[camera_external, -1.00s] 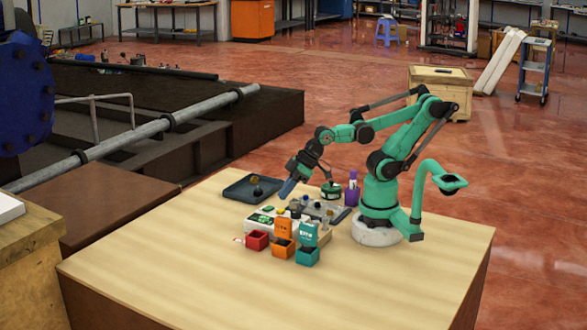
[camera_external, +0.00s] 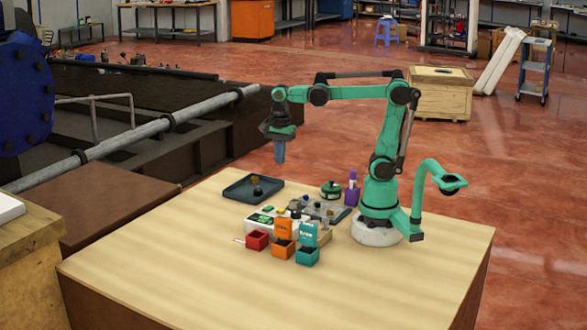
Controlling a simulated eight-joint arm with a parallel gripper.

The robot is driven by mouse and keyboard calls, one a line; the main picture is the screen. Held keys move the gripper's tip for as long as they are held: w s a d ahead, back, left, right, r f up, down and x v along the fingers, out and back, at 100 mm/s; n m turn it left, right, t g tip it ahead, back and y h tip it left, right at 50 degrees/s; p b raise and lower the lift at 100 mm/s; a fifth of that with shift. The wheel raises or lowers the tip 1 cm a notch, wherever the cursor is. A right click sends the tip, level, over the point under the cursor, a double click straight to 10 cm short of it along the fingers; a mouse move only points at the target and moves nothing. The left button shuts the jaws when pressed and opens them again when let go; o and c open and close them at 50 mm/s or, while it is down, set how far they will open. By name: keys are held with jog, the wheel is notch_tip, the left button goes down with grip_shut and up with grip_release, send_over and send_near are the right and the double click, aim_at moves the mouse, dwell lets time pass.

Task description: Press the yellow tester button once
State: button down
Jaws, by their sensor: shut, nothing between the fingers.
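The tester (camera_external: 258,224) is a white box with a green panel on the wooden table. A small yellow spot, likely the yellow button (camera_external: 281,210), shows near its back edge; it is too small to tell exactly. My gripper (camera_external: 280,160) points straight down, shut and empty. It is high above the table, over the area behind the tester, and touches nothing.
Red (camera_external: 257,240), orange (camera_external: 283,248) and teal (camera_external: 307,256) boxes stand in front of the tester. A dark tray (camera_external: 240,190) lies behind left. A green round pot (camera_external: 331,189) and a purple holder (camera_external: 351,196) stand behind right. The table's front left (camera_external: 170,270) is clear.

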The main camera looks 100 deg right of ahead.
aim_at(280, 210)
jog(key=shift+d+r+m, duration=0.1)
jog(key=shift+d+m, duration=0.1)
jog(key=shift+m, duration=0.3)
notch_tip(280, 210, down, 14)
dwell(0.6)
jog(key=shift+f, duration=0.95)
jog(key=shift+r, duration=0.1)
jog(key=shift+r, duration=4.2)
